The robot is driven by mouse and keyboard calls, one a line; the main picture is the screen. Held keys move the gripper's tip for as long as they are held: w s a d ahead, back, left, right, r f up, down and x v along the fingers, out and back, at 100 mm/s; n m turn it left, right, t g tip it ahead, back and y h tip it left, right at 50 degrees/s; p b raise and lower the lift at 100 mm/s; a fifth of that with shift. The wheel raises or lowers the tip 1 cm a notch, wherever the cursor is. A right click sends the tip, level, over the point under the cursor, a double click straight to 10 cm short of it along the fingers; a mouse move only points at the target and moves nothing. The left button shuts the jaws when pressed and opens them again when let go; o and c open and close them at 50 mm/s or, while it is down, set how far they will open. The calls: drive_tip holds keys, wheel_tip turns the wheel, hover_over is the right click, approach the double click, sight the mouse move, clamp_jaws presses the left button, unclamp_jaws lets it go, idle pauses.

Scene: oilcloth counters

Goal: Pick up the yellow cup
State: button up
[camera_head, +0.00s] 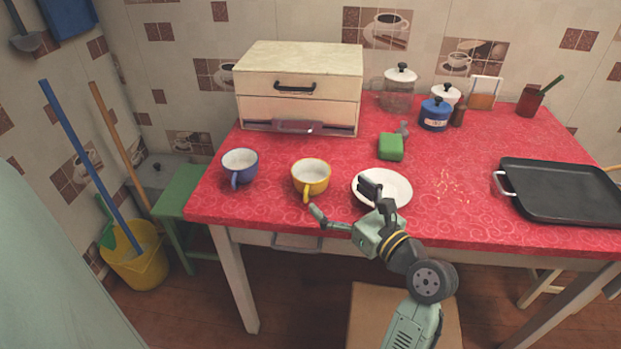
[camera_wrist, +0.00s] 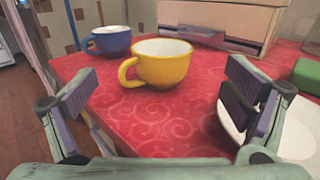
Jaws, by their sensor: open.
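The yellow cup (camera_head: 311,178) stands upright on the red oilcloth near the table's front edge, with its white inside showing. In the wrist view the yellow cup (camera_wrist: 163,64) is ahead of my gripper, with its handle on the left side. My gripper (camera_head: 342,200) is open and empty at the front edge of the table. In the wrist view its two fingers (camera_wrist: 162,100) are spread wide, and the cup shows in the gap between them, beyond the fingertips. Nothing touches the cup.
A blue cup (camera_head: 240,167) stands left of the yellow one. A white plate (camera_head: 398,194) lies to the right, partly behind my gripper. A drawer box (camera_head: 298,95) stands behind, a green object (camera_head: 391,147) back right, and a black tray (camera_head: 565,190) far right.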

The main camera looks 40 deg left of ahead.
sight(314, 173)
drive_tip(key=p+x, duration=0.1)
drive_tip(key=x, duration=0.8)
drive_tip(key=shift+w+a+f, duration=0.15)
drive_tip(key=shift+w+a, duration=0.05)
drive_tip(key=shift+w, duration=0.05)
drive_tip(key=c, duration=1.3)
